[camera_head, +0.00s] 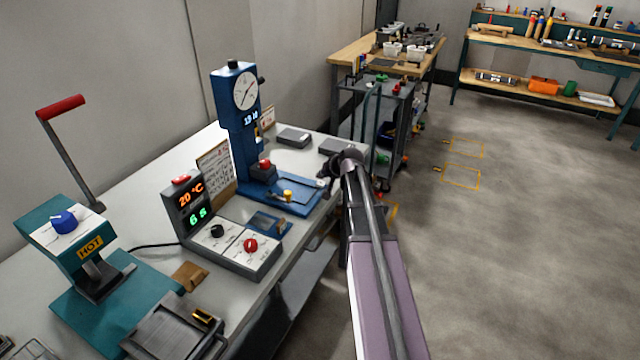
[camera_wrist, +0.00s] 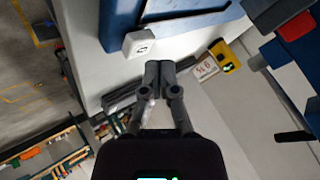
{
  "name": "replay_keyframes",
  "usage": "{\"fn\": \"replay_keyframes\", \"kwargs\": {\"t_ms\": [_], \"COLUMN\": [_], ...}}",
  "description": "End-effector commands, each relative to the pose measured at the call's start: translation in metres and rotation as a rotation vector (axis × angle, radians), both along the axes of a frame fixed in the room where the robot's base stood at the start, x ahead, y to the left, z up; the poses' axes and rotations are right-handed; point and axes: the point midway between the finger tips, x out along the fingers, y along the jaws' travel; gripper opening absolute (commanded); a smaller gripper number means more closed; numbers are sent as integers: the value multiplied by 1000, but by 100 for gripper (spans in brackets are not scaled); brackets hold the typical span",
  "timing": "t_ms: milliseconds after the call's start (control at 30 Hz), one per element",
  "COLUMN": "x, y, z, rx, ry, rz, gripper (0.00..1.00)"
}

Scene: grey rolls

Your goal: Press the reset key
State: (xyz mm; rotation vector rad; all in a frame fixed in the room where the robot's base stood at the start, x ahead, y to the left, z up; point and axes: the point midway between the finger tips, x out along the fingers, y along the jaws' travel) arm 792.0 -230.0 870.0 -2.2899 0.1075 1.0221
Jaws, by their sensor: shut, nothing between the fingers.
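A small pale block (camera_wrist: 138,43) with a dark mark on its face sits at the edge of a blue base (camera_wrist: 112,22) in the wrist view. It looks like a key, but I cannot read its mark. My gripper (camera_wrist: 158,68) is shut and empty, its fingertips just beside this block with a small gap. In the head view my gripper (camera_head: 326,184) is at the right end of the blue base (camera_head: 302,207) of the dial-gauge stand (camera_head: 236,125). The block is not clear in the head view, where my gripper covers that corner.
A temperature unit (camera_head: 190,210) with knobs and a teal press (camera_head: 65,235) stand on the bench to the left. A grey block (camera_head: 293,137) lies behind. A tool cart (camera_head: 378,115) stands beyond. The floor at right is clear.

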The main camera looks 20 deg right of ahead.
Motion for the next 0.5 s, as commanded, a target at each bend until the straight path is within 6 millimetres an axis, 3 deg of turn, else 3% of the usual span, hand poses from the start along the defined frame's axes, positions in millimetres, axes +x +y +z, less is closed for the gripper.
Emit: {"fn": "replay_keyframes", "kwargs": {"t_ms": [500], "x": [1], "y": [0], "z": [-6], "rx": [0], "ry": [0], "rz": [0], "gripper": [0]}}
